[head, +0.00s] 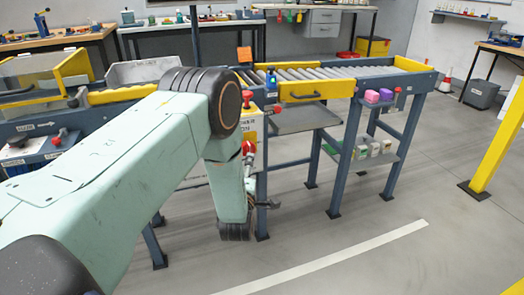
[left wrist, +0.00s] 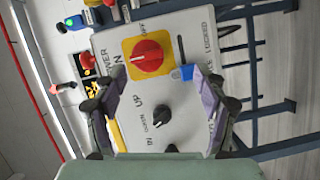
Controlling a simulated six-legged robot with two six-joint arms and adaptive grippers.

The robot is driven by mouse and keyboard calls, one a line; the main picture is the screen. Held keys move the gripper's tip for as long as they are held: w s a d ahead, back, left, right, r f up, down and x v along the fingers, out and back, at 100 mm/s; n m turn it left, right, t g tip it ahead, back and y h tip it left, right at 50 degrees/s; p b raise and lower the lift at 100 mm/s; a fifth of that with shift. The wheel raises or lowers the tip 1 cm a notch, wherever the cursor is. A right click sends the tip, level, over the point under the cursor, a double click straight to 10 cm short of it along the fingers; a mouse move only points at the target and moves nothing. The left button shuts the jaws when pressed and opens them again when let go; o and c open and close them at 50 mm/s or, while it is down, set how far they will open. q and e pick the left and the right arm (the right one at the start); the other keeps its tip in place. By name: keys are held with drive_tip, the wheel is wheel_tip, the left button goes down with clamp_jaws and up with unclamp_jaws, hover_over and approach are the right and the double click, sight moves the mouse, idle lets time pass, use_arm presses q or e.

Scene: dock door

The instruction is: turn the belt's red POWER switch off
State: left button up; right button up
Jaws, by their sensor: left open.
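The red rotary POWER switch (left wrist: 148,56) sits on a yellow square plate on the light panel (left wrist: 190,35). A white mark shows on the left of its knob in the left wrist view; I cannot tell its exact setting. ON and OFF are printed beside the plate. The left gripper (left wrist: 156,82) is open, its two fingers spread below and on either side of the switch, with nothing between them. In the head view the switch (head: 248,147) shows just right of my arm, which hides most of the panel. The right gripper is in neither view.
A black selector knob (left wrist: 161,114) is lower on the panel, and a blue tag (left wrist: 182,73) sits beside the plate. A red mushroom button (left wrist: 87,60) is to the left. The roller conveyor (head: 310,75) and its blue legs stand behind; the floor at right is clear.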

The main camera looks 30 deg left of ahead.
sight(248, 149)
use_arm(q)
drive_tip(key=w+a+b, duration=0.1)
drive_tip(key=w, duration=0.1)
drive_tip(key=w+a+r+n+b, duration=0.1)
drive_tip(key=w, duration=0.1)
drive_tip(key=w+a+n+b, duration=0.1)
drive_tip(key=w, duration=0.2)
drive_tip(key=shift+a+r+t+y, duration=0.25)
drive_tip(key=shift+a+t+y, duration=0.05)
drive_tip(key=shift+c, duration=0.5)
drive_tip(key=c, duration=1.1)
